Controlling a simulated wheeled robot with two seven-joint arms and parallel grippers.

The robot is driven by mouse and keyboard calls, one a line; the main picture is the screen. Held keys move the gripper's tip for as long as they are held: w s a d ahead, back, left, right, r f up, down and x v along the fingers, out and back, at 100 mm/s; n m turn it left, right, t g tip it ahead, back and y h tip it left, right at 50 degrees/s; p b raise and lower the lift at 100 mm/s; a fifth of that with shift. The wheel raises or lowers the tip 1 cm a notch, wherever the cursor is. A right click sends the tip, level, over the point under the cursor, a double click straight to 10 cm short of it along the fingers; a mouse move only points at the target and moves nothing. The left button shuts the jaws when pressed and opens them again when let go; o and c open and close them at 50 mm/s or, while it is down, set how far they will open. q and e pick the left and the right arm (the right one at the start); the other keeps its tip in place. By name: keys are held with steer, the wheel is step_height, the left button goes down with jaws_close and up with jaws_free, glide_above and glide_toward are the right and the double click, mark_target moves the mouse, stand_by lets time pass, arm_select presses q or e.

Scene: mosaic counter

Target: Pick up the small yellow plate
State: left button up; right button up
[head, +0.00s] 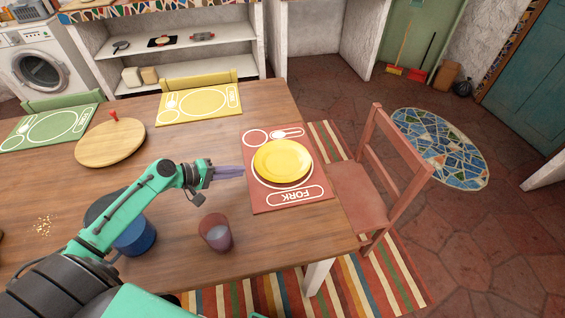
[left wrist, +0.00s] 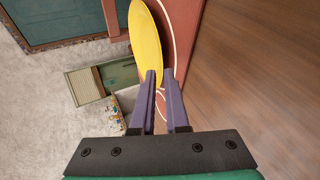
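The yellow plate (head: 283,158) lies on a red placemat (head: 263,203) near the right end of the table. My left gripper (head: 242,171) is just left of the plate, its purple fingers pointing at the plate's near-left rim. In the left wrist view the plate (left wrist: 146,38) appears edge-tilted, and its lower edge lies by the fingertips of my left gripper (left wrist: 160,73). The fingers are apart with a narrow gap. I cannot tell whether they touch the rim. My right gripper is not in view.
A cup (head: 215,234) and a blue pot (head: 135,236) stand near my left arm. A round wooden board (head: 110,146) and yellow (head: 198,106) and green (head: 45,128) placemats lie farther back. A red chair (head: 370,185) stands beside the table's right end.

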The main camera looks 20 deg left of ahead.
mark_target(258, 170)
arm_select(q)
steer(key=x, duration=0.6)
steer(key=shift+w+d+f+p, duration=0.1)
steer(key=shift+d+f+p, duration=0.1)
steer(key=shift+d+p, duration=0.1)
steer(key=shift+a, duration=0.1)
jaws_close()
steer(key=shift+r, duration=0.1)
stand_by(0.9)
